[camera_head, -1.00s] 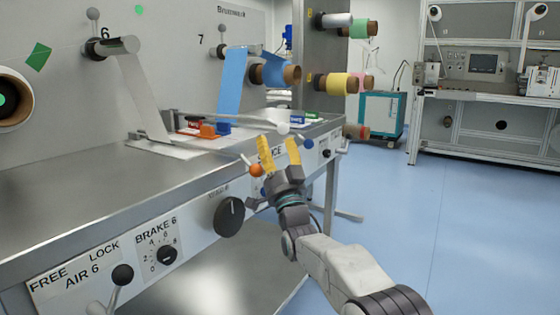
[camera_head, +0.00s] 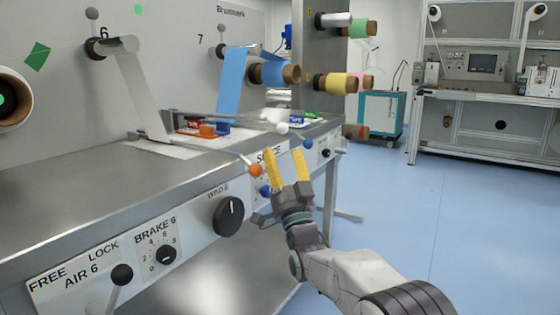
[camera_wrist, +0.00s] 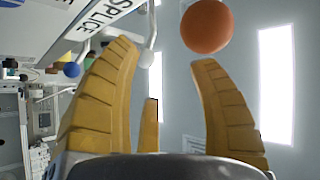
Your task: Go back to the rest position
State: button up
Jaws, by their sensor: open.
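A lever with an orange ball (camera_head: 255,170) is just left of the fingertips. In the wrist view the orange ball (camera_wrist: 206,26) appears beyond the tip of the right finger, and my gripper (camera_wrist: 160,55) is open. Whether a finger touches the ball I cannot tell. A blue ball (camera_head: 265,191) shows low beside the left finger.
The steel counter (camera_head: 90,210) fills the left. Its panel carries a black knob (camera_head: 229,215), the brake dial (camera_head: 166,255) and a black-ball lever (camera_head: 121,275). Rolls on cores (camera_head: 275,73) hang above. The blue floor (camera_head: 440,230) at the right is open.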

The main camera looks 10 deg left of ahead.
jog(key=w+d+r+g+h+p, duration=0.1)
jog(key=d+r+g+h+p, duration=0.25)
jog(key=d+r+p, duration=0.55)
jog(key=s+d+r+n+g+h+p, duration=0.1)
jog(key=s+d+r+g+h+p, duration=0.15)
jog(key=d+p, duration=0.35)
jog(key=s+d+r+g+h+p, duration=0.1)
jog(key=s+d+h+p, duration=0.3)
jog(key=p, duration=0.3)
jog(key=s+d+g+h+p, duration=0.1)
jog(key=s+d+g+p, duration=0.2)
jog(key=s, duration=0.8)
jog(key=s+d+r+g+h+p, duration=0.1)
jog(key=s+d+g+p, duration=0.3)
jog(key=s+d+p, duration=0.3)
jog(key=s+d+n+g+h+p, duration=0.1)
jog(key=s+d+g+p, duration=0.3)
jog(key=s+p, duration=0.5)
jog(key=s+d, duration=0.2)
jog(key=s, duration=0.5)
jog(key=shift+r+p, duration=0.35)
jog(key=shift+r, duration=0.05)
